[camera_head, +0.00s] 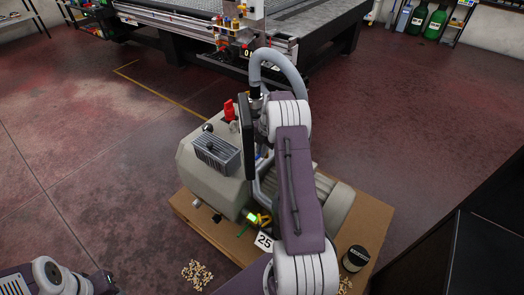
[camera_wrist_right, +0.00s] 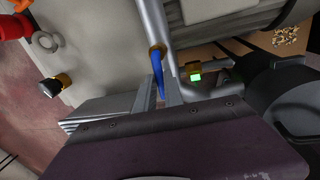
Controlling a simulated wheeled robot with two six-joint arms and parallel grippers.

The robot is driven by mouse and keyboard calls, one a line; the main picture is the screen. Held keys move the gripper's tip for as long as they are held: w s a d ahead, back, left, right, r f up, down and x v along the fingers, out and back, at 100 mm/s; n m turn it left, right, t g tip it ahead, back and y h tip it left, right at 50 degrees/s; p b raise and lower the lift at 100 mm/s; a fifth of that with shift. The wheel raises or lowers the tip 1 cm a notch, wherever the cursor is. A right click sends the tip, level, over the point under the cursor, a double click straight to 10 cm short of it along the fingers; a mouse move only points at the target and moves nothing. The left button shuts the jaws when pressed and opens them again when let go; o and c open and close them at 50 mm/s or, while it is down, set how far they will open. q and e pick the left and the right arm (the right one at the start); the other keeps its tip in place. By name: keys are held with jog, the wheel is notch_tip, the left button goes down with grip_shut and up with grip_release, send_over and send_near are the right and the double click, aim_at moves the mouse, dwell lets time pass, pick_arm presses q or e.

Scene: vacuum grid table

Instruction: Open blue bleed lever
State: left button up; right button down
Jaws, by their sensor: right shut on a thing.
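The blue bleed lever (camera_wrist_right: 158,74) shows in the right wrist view as a narrow blue handle on a brass fitting (camera_wrist_right: 157,50) at the end of a grey pipe. My right gripper (camera_wrist_right: 160,88) has a finger on each side of the lever and is shut on it. In the head view my right arm hides most of this spot, and the lever cannot be made out clearly there. My left arm shows only in part at the lower left of the head view; its gripper fingers are not visible.
The beige pump (camera_head: 190,160) stands on a brown board (camera_head: 205,225). It carries a red handle (camera_head: 229,109) and a small green-lit display (camera_head: 252,217). A dark can (camera_head: 355,258) stands at the board's right. The grid table (camera_head: 190,28) is behind. Open floor lies left.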

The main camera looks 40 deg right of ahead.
jog(key=m+p, duration=0.1)
jog(key=m, duration=0.1)
jog(key=w+m+p, duration=0.1)
jog(key=m, duration=0.1)
jog(key=shift+w+a+r+h, duration=0.1)
jog(key=shift+w+h, duration=0.1)
jog(key=shift+h, duration=0.2)
jog(key=shift+w+m+p, duration=0.2)
jog(key=shift+m+p, duration=0.05)
jog(key=shift+m, duration=0.55)
jog(key=shift+w+m+p, duration=0.2)
jog(key=shift+m, duration=0.6)
jog(key=c, duration=1.5)
grip_release()
jog(key=shift+o, duration=0.2)
